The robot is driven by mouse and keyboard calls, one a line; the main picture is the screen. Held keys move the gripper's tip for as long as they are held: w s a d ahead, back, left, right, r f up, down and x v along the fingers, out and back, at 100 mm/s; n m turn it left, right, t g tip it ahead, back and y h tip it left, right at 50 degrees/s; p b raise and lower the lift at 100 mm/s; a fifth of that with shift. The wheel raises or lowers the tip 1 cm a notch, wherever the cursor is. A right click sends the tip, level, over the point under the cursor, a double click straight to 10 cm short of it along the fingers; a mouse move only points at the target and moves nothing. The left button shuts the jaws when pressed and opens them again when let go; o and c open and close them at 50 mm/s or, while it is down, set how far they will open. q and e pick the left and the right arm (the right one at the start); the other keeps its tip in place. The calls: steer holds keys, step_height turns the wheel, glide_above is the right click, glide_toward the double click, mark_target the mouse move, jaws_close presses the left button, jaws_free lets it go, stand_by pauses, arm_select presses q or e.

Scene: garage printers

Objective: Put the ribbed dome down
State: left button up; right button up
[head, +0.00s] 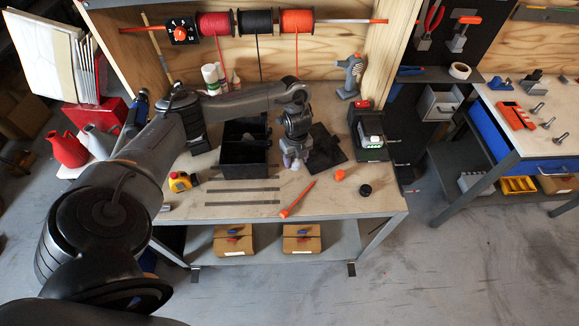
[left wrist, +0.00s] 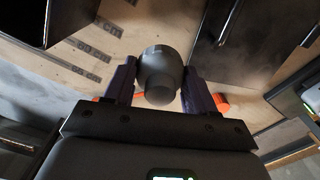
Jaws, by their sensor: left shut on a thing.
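My left gripper (head: 292,162) is low over the workbench, between the black bin and the dark mat. In the left wrist view its two purple fingers (left wrist: 158,85) are shut on a dark grey rounded piece with a narrower round end, the ribbed dome (left wrist: 160,68). Its ribs cannot be made out. In the head view the dome is mostly hidden by the gripper, and I cannot tell whether it touches the bench. My right gripper is not in view.
A black divided bin (head: 243,171) stands left of the gripper, and a dark mat (head: 327,147) lies right. An orange-tipped tool (head: 298,199), an orange cap (head: 339,175) and a black round piece (head: 365,190) lie toward the front. Bare wood (head: 330,205) shows between them.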

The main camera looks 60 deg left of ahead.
arm_select(q)
steer(key=shift+s+a+f+b, duration=0.2)
steer(key=shift+a+f, duration=0.25)
steer(key=shift+a, duration=0.2)
steer(key=shift+s+a+f+b, duration=0.2)
steer(key=shift+a+f, duration=0.2)
steer(key=shift+a, duration=0.2)
steer(key=shift+f, duration=1.95)
steer(key=shift+f, duration=0.1)
steer(key=o, duration=1)
